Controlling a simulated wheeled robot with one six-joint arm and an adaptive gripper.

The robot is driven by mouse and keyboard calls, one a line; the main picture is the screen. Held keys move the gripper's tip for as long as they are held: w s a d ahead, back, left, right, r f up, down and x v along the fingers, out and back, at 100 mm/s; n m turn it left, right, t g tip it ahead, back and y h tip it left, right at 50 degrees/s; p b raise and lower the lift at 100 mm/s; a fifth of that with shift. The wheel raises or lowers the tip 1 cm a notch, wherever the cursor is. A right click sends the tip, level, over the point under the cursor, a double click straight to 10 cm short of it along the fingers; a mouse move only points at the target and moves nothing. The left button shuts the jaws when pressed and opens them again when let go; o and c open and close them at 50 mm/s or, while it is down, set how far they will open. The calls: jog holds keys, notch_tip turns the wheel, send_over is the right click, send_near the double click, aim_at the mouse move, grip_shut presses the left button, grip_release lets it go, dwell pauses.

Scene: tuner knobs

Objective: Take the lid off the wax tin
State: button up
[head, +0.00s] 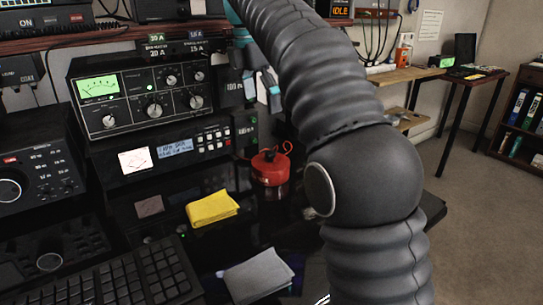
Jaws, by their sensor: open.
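A round red tin (270,168) with a dark knob-like piece on top stands on the dark desk, just right of the radio units. A thin red loop shows at its right side. It is the only thing here that looks like the wax tin, and I cannot make out a lid seam. My gripper (262,88), dark with teal parts, is above and behind the tin in the picture, apart from it. It is open, and nothing shows between its fingers. My arm hides part of the gripper and the area right of the tin.
A keyboard (110,285) is at the lower left. Stacked radio units (175,148) stand close on the left. A shelf (110,37) runs above.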

send_over(270, 153)
jog(key=f, duration=0.7)
jog(key=shift+s+a+f+b, duration=0.2)
jog(key=shift+s+a+b, duration=0.05)
jog(key=shift+a+b, duration=0.05)
jog(key=shift+w+d+f+b, duration=0.1)
jog(key=shift+f+b, duration=0.1)
jog(key=shift+f, duration=0.85)
jog(key=shift+w+d+f+b, duration=0.15)
jog(key=shift+f+b, duration=0.1)
jog(key=shift+f, duration=0.75)
jog(key=shift+w+d+f+b, duration=0.1)
jog(key=shift+f+b, duration=0.1)
jog(key=shift+f, duration=0.85)
jog(key=c, duration=1.5)
jog(key=shift+f, duration=0.15)
jog(key=shift+c, duration=1.4)
